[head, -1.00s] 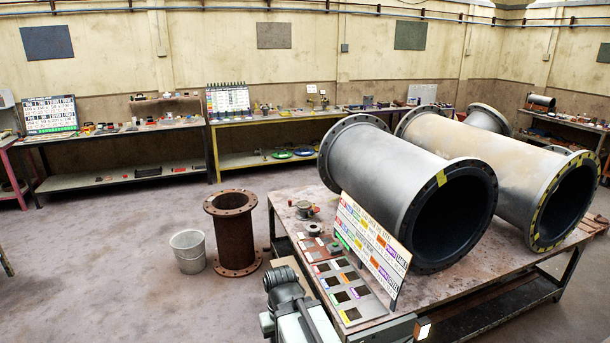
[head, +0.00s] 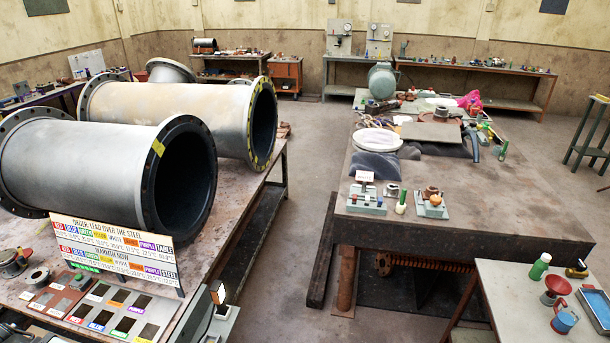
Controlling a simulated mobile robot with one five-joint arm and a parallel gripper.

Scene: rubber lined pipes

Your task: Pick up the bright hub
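No single thing is clearly the bright hub. A small pale grey flanged hub (head: 38,278) lies on the left table beside the sample panel. A darker flanged piece with a reddish top (head: 14,262) sits just left of it, at the picture's edge. On the middle table, a small grey metal piece (head: 392,190) stands beside a brownish one (head: 432,192) on a pale green fixture. My gripper is not in view, so its state and distance from these pieces do not show.
Two large rubber-lined pipes (head: 80,165) fill much of the left table (head: 235,205). A colour-coded sign (head: 115,248) and sample panel (head: 125,310) stand at its front. A floor aisle (head: 285,250) separates it from the middle table (head: 460,228). A small table (head: 500,300) is lower right.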

